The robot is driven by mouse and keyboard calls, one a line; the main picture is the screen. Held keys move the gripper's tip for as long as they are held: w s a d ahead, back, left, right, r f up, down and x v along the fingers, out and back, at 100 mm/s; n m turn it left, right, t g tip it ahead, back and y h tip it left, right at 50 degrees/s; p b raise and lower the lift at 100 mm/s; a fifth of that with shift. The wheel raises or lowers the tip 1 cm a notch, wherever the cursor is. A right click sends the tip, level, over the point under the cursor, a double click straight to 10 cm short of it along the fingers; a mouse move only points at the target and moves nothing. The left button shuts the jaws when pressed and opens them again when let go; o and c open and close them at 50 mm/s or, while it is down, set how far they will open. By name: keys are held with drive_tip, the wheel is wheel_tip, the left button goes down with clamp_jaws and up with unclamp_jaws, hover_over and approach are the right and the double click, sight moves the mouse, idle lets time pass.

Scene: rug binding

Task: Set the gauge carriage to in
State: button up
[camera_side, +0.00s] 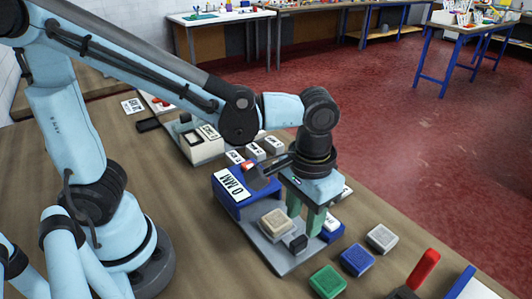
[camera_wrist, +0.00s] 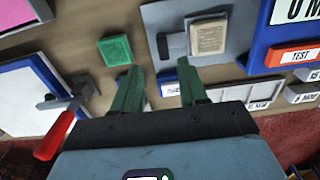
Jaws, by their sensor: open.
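The gauge is a blue housing (camera_side: 232,197) marked "0 MM" at the back of a grey plate (camera_side: 258,243). A beige block (camera_side: 273,222) sits on this plate, with a small dark block (camera_side: 298,243) beside it; I cannot tell for sure which of them is the carriage. In the wrist view the beige block (camera_wrist: 208,37) and the dark block (camera_wrist: 163,46) show near the fingertips. My gripper (camera_side: 304,230), with green fingers, points down over the plate's right part. It also shows in the wrist view (camera_wrist: 160,66), open and empty, with the dark block beyond the gap.
A green block (camera_side: 327,281), a blue block (camera_side: 357,260) and a grey block (camera_side: 381,238) lie to the right. A red-handled clamp (camera_side: 423,270) and a blue-edged panel (camera_side: 465,284) stand farther right. An orange TEST label (camera_wrist: 292,56) is on the housing. Other fixtures stand behind.

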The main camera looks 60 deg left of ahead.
wheel_tip(320, 180, up, 6)
drive_tip(key=f, duration=0.1)
drive_tip(key=a+t, duration=0.7)
drive_tip(key=a, duration=0.9)
drive_tip(key=w+d+f+m+h, duration=0.1)
drive_tip(key=w+d+m, duration=0.1)
drive_tip(key=d+m, duration=0.2)
drive_tip(key=w+d+f+m+t+h, duration=0.1)
drive_tip(key=w+d+m, duration=0.2)
drive_tip(key=d+m, duration=0.2)
drive_tip(key=w+d+f+m+h, duration=0.1)
drive_tip(key=w+d+f+m, duration=0.1)
drive_tip(key=d+m, duration=0.3)
drive_tip(key=shift+w+d+f+h, duration=0.1)
drive_tip(key=shift+w+d+h, duration=0.15)
drive_tip(key=shift+d+h, duration=0.2)
drive_tip(key=shift+f, duration=1.1)
wheel_tip(320, 180, up, 6)
